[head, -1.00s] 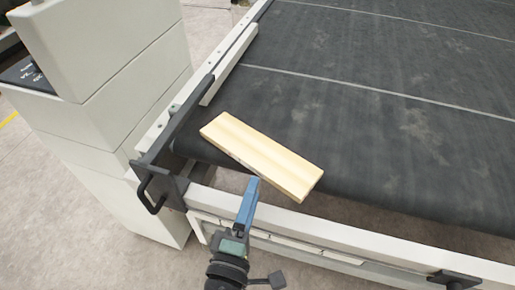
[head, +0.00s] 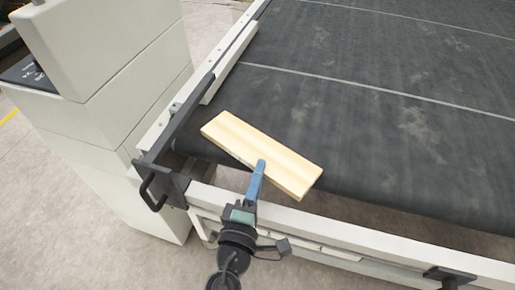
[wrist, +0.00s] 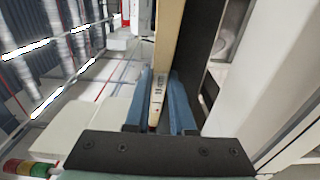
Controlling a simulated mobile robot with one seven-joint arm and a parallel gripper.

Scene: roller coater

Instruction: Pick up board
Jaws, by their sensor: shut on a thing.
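The board (head: 248,148) is a pale wooden plank at the near left corner of the dark conveyor belt, its near end reaching out over the belt's front edge. My gripper (head: 260,166) comes from the front of the machine and meets the board's near long edge around its middle. In the wrist view, the board (wrist: 168,45) runs edge-on between the two blue fingers of my gripper (wrist: 160,95), which are shut on it. The lower finger is hidden under the board in the head view.
The belt (head: 380,120) extends back and right, mostly clear. A white front rail (head: 330,232) runs below the board. A black bracket with a handle (head: 152,190) and a white machine cabinet (head: 120,110) stand at the left.

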